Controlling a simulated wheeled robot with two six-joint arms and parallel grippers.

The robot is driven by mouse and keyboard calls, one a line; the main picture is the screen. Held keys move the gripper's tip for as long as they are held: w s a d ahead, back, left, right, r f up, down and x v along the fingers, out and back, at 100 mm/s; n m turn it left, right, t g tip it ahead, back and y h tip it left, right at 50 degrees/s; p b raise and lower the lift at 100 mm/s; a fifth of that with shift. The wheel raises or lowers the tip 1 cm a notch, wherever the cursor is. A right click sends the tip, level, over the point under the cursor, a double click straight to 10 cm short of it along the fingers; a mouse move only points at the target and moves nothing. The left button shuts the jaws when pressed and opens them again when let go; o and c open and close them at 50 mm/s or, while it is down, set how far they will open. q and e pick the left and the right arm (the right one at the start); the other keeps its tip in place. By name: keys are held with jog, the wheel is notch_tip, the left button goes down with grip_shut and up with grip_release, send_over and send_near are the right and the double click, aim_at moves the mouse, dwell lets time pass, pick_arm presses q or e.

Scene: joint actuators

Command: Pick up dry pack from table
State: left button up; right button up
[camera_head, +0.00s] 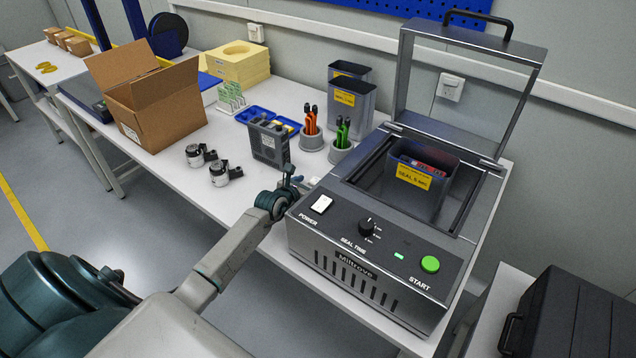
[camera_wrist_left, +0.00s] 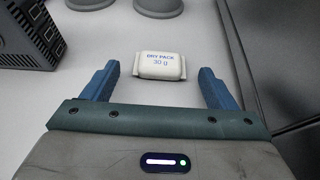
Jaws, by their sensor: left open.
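The dry pack (camera_wrist_left: 160,66) is a small white packet with blue lettering, lying flat on the white table. In the left wrist view it appears between the tips of my left gripper (camera_wrist_left: 159,72), with a gap to each finger. The left gripper is open and empty. In the head view my left gripper (camera_head: 291,177) is low near the table, just left of the sealing machine (camera_head: 345,255). The pack is mostly hidden there. My right gripper is not in view.
The sealer's lid (camera_head: 465,85) stands open, with a labelled grey bag (camera_head: 422,188) inside. A dark slotted box (camera_head: 268,145), two tool cups and two small motor-like parts (camera_head: 222,174) stand nearby. A cardboard box (camera_head: 160,110) is at the left.

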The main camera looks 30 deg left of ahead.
pick_arm(q)
jog(key=shift+w+f, duration=0.3)
jog(key=shift+w, duration=0.25)
jog(key=shift+s+r, duration=0.1)
jog(key=c, duration=1.1)
jog(key=shift+o, duration=0.2)
